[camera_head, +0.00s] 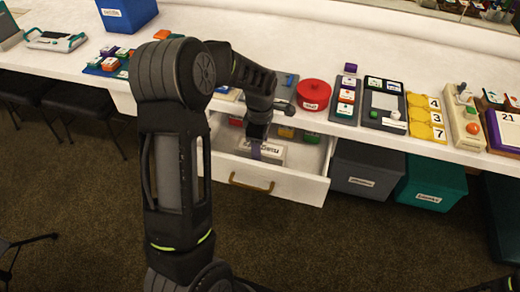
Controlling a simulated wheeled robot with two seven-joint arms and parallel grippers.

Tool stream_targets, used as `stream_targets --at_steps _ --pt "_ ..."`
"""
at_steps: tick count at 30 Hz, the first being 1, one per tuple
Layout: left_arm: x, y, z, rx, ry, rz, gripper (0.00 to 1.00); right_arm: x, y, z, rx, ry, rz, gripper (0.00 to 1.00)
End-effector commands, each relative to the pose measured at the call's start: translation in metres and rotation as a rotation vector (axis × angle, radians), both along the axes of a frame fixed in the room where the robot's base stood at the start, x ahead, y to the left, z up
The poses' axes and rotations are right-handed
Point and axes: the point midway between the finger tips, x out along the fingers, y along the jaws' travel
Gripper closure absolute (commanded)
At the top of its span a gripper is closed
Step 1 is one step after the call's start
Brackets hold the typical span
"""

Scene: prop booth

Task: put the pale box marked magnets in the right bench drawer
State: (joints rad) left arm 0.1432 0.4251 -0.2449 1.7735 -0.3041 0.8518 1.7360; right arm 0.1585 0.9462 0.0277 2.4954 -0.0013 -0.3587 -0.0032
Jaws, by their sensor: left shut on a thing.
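An open white bench drawer (300,187) with a brass handle stands out from under the bench top. My left gripper (256,150) reaches down into it and is shut on a pale box (272,152) with a dark-lettered label too small to read surely. The box is inside the drawer's outline, near its middle; whether it touches the drawer floor I cannot tell. My gripper covers part of the box. My right gripper is not in view.
A red round tin (314,94) and several game sets stand on the white bench (400,60). A grey bin (365,170) and a green bin (430,183) stand under it, right of the drawer.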

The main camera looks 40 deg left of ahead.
Motion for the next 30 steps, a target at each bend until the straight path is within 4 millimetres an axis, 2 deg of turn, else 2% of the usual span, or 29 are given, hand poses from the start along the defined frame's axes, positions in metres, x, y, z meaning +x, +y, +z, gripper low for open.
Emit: stream_targets --at_steps 3,14,15,22,30 --pt "0.0001 -0.0002 -0.0103 0.000 0.000 0.000 1.00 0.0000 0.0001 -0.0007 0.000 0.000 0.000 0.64" --pt "0.0007 -0.0004 -0.0140 0.000 -0.002 -0.001 1.00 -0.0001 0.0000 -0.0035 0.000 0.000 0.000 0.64" --pt "0.0005 -0.0005 -0.0133 -0.001 -0.001 -0.001 0.43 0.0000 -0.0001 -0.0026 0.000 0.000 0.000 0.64" --pt "0.0002 -0.0004 -0.0132 -0.001 -0.001 -0.001 0.25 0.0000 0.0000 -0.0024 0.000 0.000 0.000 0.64" --pt "0.0003 -0.0003 -0.0121 -0.001 -0.001 0.000 0.24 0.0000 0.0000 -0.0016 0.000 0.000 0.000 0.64"
